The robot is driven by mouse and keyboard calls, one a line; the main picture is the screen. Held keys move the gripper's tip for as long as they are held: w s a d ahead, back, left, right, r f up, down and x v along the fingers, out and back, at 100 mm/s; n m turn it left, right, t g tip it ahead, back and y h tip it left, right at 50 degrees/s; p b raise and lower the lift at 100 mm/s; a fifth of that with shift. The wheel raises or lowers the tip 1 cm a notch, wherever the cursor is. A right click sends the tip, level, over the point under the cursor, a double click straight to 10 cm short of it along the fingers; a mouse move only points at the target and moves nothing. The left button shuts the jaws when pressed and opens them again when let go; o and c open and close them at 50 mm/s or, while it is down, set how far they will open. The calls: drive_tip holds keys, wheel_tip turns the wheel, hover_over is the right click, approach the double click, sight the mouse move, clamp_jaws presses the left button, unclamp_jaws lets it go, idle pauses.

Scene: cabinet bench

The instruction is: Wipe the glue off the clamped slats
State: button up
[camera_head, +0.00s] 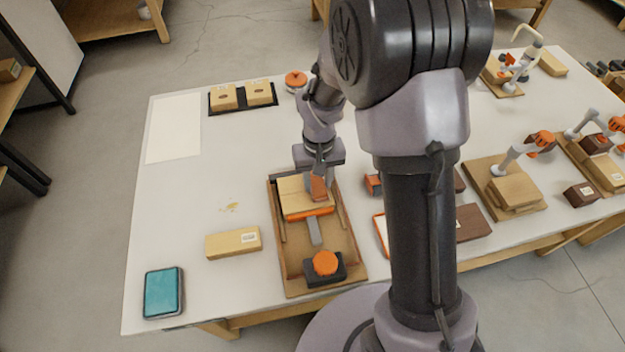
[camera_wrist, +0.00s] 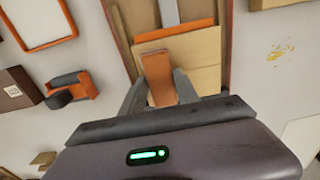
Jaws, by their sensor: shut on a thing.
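The pale wooden slats (camera_head: 296,190) lie in a brown wooden frame (camera_head: 288,270), pressed by an orange bar (camera_head: 310,213) with a grey screw (camera_head: 314,231) and an orange knob (camera_head: 325,262). In the wrist view the slats (camera_wrist: 200,55) show beneath my fingers. My gripper (camera_head: 319,178) is above the slats' far part, shut on an orange-brown block (camera_head: 319,188). The block (camera_wrist: 158,75) sits between both fingers in the wrist view (camera_wrist: 158,92). I cannot tell whether it touches the slats. No glue is distinguishable on the slats; a yellowish smear (camera_head: 230,207) lies on the table.
A teal pad in a dark tray (camera_head: 163,292) is at the table's near left corner. A black tray with two blocks (camera_head: 243,107) is at the back. Clamped workpieces (camera_head: 505,188) stand to the right.

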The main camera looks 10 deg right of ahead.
sight(284, 195)
drive_tip(key=shift+d, duration=1.1)
drive_tip(key=shift+a, duration=0.15)
drive_tip(key=shift+a+f, duration=0.1)
drive_tip(key=shift+a, duration=5.2)
wheel_tip(284, 195, up, 6)
drive_tip(key=p, duration=0.4)
drive_tip(key=shift+r+p, duration=0.25)
drive_tip(key=shift+p, duration=0.05)
drive_tip(key=shift+f, duration=0.1)
